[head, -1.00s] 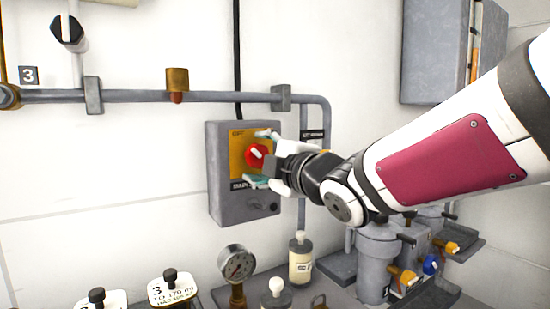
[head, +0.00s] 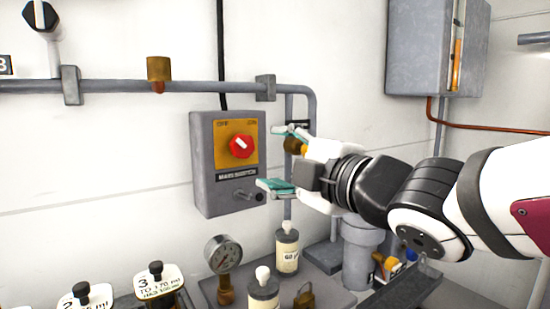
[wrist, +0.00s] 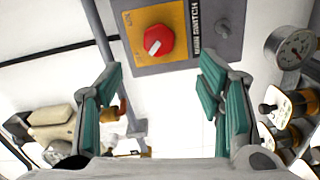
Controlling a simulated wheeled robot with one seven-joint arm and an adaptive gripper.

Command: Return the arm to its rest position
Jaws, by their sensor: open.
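My gripper (head: 277,158) is open and empty in the head view, just right of the grey switch box (head: 205,178) on the wall. Its teal-padded fingers are apart, one above the other. The box has a yellow plate with a red rotary knob (head: 242,146), and the gripper is clear of the knob. In the wrist view my gripper (wrist: 160,80) shows both fingers spread wide with nothing between them. The red knob (wrist: 158,40) is in front of them, near the top middle. My arm reaches in from the right.
A grey pipe (head: 120,86) runs along the wall above and bends down behind my gripper. Below are a pressure gauge (head: 223,254), white-capped bottles (head: 288,251) and black-knobbed labelled containers (head: 158,283). A grey cabinet (head: 420,45) hangs upper right. Wall left of the switch box is clear.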

